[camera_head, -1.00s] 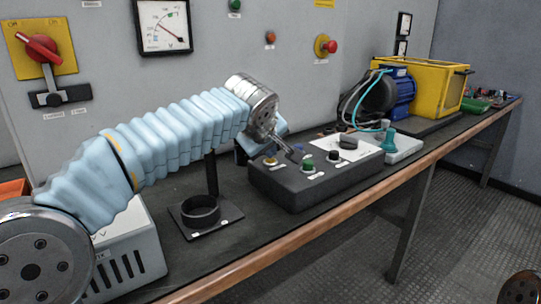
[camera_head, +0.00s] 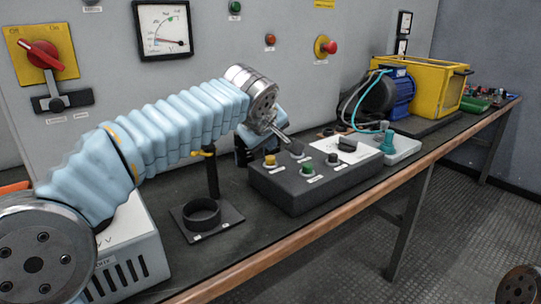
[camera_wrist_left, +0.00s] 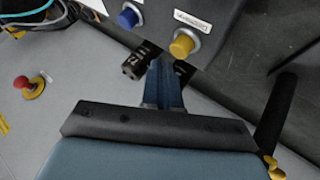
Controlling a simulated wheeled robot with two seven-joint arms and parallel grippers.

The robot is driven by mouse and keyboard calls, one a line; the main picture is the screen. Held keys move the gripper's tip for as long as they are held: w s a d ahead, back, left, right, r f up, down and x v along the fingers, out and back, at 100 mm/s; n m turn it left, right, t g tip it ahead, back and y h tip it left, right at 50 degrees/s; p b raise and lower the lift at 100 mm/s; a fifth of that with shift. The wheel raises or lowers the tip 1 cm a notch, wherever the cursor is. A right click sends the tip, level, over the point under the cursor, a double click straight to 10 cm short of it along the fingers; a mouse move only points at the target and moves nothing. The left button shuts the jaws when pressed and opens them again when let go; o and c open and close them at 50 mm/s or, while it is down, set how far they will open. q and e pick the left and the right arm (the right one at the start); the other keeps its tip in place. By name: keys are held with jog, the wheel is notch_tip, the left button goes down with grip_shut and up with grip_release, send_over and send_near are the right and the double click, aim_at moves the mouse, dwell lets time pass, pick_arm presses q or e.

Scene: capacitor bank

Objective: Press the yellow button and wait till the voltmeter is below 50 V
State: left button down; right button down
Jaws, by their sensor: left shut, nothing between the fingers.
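The yellow button (camera_head: 270,160) sits on the left end of a dark control box (camera_head: 330,183). It also shows in the left wrist view (camera_wrist_left: 182,45), just beyond my fingertips. My left gripper (camera_head: 283,137) is shut and empty, held above the back of the box. Its fingertips look apart from the button. In the left wrist view the shut fingers (camera_wrist_left: 166,65) point toward the box. The voltmeter (camera_head: 163,30) is on the grey panel at the upper left. Its needle lies nearly level, pointing to the low left end of the scale; the numbers are too small to read.
Green (camera_head: 307,168) and black (camera_head: 333,159) controls share the box. A black ring stand (camera_head: 205,214) is left of it. A red emergency button (camera_head: 328,47) is on the panel. A blue motor (camera_head: 401,92) stands farther right on the bench.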

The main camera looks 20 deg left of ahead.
aim_at(269, 159)
pick_arm(q)
notch_tip(269, 159, up, 5)
jog(key=p, duration=0.4)
jog(key=shift+r, duration=0.1)
dwell(0.5)
